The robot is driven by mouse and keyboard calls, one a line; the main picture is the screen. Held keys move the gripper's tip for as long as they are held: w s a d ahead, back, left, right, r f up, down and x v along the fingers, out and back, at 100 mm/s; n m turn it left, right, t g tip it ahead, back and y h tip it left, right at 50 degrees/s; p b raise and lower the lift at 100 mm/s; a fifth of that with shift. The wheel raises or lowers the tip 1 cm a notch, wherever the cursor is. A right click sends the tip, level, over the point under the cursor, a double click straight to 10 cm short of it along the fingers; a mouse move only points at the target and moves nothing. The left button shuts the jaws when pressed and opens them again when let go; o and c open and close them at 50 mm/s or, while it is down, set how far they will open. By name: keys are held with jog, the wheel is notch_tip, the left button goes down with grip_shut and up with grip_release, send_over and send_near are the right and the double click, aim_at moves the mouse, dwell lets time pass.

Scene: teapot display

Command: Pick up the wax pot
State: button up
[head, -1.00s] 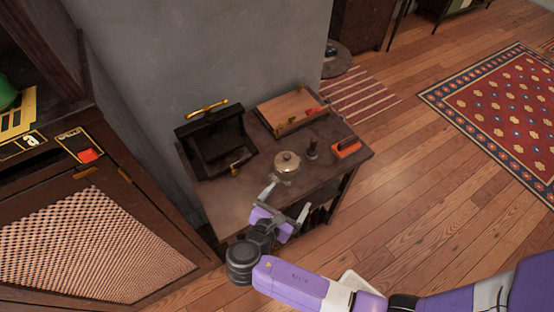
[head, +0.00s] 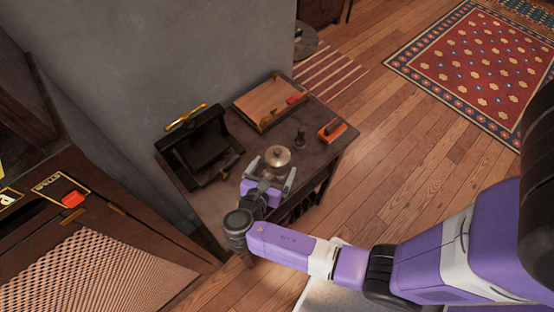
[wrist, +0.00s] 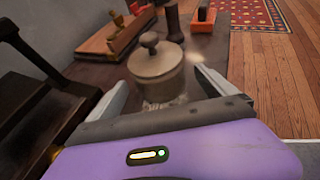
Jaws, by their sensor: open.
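The wax pot (head: 277,156) is a small round beige-brass pot with a knobbed lid, standing upright on the dark wooden table (head: 225,195). In the wrist view the wax pot (wrist: 156,70) sits ahead, between the two fingers and a little beyond them. My gripper (head: 269,178) is open, with one finger to each side of the pot's near side. It also shows in the wrist view (wrist: 165,88). I see no finger closed on the pot. The pot's lower part is partly hidden by my gripper in the head view.
A black open box-like case (head: 193,150) stands left of the pot. A wooden board box (head: 268,100) lies behind. A small dark stamp (head: 299,139) and an orange-red block (head: 332,130) stand to the right. The wall is behind the table's left side.

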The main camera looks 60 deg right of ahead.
jog(key=shift+x, duration=1.05)
jog(key=c, duration=1.7)
jog(key=shift+c, duration=1.2)
jog(key=shift+r, duration=0.1)
